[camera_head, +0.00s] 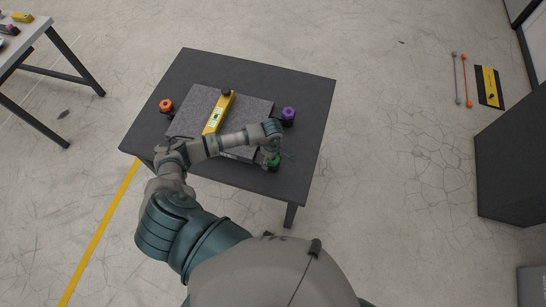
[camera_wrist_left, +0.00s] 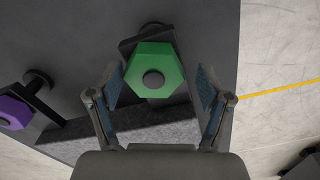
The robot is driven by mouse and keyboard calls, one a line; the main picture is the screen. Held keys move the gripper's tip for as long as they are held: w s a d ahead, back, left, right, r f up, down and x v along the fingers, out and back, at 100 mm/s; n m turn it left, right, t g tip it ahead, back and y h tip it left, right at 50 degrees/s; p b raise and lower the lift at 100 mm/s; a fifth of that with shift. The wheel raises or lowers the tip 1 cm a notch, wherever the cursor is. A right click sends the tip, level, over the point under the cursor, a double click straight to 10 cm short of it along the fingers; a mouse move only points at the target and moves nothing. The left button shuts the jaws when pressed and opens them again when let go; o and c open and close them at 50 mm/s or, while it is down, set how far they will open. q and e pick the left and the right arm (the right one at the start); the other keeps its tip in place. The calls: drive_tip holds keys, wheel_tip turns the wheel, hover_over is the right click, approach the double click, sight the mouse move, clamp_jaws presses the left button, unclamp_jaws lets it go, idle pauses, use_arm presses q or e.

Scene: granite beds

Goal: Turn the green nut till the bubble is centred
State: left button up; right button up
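The green nut (camera_head: 274,161) is at the front right of the granite plate (camera_head: 190,113). In the left wrist view the green nut (camera_wrist_left: 153,70) is a hexagon with a dark round stud in its middle. My left gripper (camera_wrist_left: 160,80) is open, with one blue-padded finger on each side of the nut and visible gaps between. In the head view my left gripper (camera_head: 282,153) is at the nut. A yellow level (camera_head: 219,111) lies on the plate with a pale green vial; its bubble is too small to read. My right gripper is not in view.
A purple nut (camera_head: 288,114) is at the plate's right side and an orange nut (camera_head: 166,105) at its left. The dark table (camera_head: 310,90) has bare room around the plate. A second table (camera_head: 22,42) stands at the far left, and a dark cabinet (camera_head: 515,160) at the right.

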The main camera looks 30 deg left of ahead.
use_arm(q)
drive_tip(key=shift+w+n, duration=0.1)
drive_tip(key=shift+n, duration=0.2)
drive_tip(key=shift+w+d, duration=0.15)
drive_tip(key=shift+d, duration=0.05)
idle(0.3)
drive_tip(key=c, duration=1.1)
drive_tip(key=o, duration=1.1)
drive_tip(key=shift+r, duration=0.1)
